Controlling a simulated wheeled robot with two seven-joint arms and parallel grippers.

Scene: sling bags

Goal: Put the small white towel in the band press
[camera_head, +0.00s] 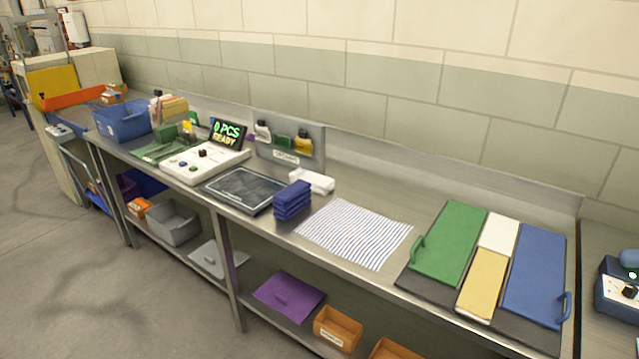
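A small white folded item (314,181), which looks like the towel, lies on the steel bench behind a stack of folded dark blue cloths (292,200). At the right end of the bench is a dark flat board carrying a green panel (449,243) and a blue panel (536,272), each with a handle. Between these panels are a white piece (498,233) and a tan pad (483,284). This may be the band press, but I cannot tell for sure. Neither of my grippers is in view.
A striped cloth (355,233) lies flat mid-bench. To the left are a dark tray (246,189), a white control box (205,161) with a display and a blue bin (122,121). Bins and a purple folder (288,297) sit on the lower shelf. Bare steel shows behind the striped cloth.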

